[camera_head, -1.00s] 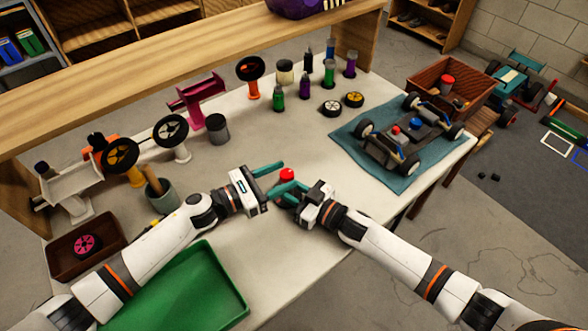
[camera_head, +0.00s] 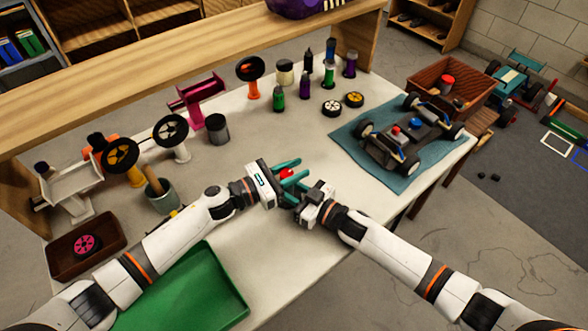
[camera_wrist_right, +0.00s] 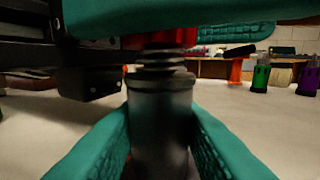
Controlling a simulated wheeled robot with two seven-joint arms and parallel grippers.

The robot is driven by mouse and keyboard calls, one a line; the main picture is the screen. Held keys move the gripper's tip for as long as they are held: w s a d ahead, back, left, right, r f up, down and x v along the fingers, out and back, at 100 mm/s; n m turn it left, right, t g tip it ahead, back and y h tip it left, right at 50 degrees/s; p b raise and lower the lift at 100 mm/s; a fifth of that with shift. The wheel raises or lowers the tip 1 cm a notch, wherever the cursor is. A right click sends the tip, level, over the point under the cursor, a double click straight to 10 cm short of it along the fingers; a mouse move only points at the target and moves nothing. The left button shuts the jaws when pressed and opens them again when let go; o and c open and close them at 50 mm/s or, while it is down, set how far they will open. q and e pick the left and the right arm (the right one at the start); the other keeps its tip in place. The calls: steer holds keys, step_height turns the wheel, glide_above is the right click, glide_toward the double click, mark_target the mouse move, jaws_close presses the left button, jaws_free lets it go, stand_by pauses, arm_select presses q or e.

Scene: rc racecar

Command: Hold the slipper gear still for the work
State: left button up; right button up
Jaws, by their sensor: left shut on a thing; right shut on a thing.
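A dark grey, ringed cylinder (camera_wrist_right: 160,120) with a red top (camera_head: 287,173) stands upright between my grippers; I cannot tell which part of it is the slipper gear. My right gripper (camera_head: 289,193) is shut on the cylinder, and its teal fingers flank it low in the right wrist view. My left gripper (camera_head: 300,169) is shut on the red top from the left. In the right wrist view the red top (camera_wrist_right: 168,40) is partly hidden behind a teal finger of the left gripper. The cylinder's lower end is hidden.
A car chassis (camera_head: 402,136) sits on a blue mat (camera_head: 349,148) to the right. A green tray (camera_head: 190,295) lies at the front left. Several bottles and wheels stand behind. The table between the grippers and the bottles is clear.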

arm_select(q)
steer(key=shift+m+g, duration=0.3)
steer(key=shift+g, duration=0.1)
steer(key=m+g, duration=0.1)
steer(key=g, duration=0.1)
steer(key=m+g+h, duration=0.1)
steer(key=m+g, duration=0.1)
steer(key=m+g+h, duration=0.1)
steer(key=g, duration=0.1)
steer(key=shift+s+d+g, duration=0.1)
steer(key=shift+s+g, duration=0.15)
steer(key=shift+g, duration=0.15)
steer(key=shift+s+m+g+y, duration=0.25)
steer(key=shift+m+g, duration=0.85)
steer(key=shift+g, duration=0.45)
steer(key=shift+s+m+g+y, duration=0.2)
steer(key=shift+m+g, duration=0.9)
steer(key=shift+g, duration=0.45)
steer(key=o, duration=1)
step_height(320, 180, up, 10)
